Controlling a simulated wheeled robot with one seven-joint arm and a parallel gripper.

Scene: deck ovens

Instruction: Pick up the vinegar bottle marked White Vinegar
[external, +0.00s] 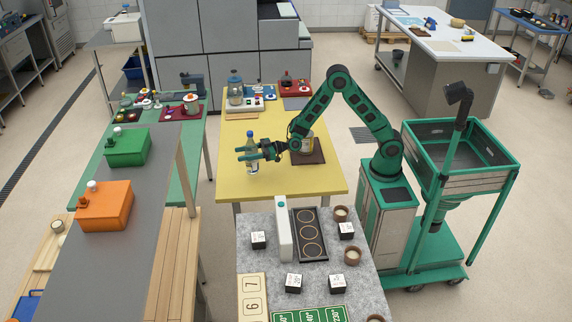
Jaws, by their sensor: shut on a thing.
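A clear, bluish bottle (253,167) with a dark cap stands upright over the yellow table (235,184). Its label is too small to read in the external view. My gripper (244,153) reaches in from the right and is shut around the bottle's middle, with its green fingers pointing left. I cannot tell whether the bottle's base touches the table. The fingers hide part of the bottle.
A jar on a dark brown mat (309,157) stands just right of my gripper, partly behind the arm. A glass jar appliance (236,92) and red device (294,86) stand at the back. The table's front left is clear.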

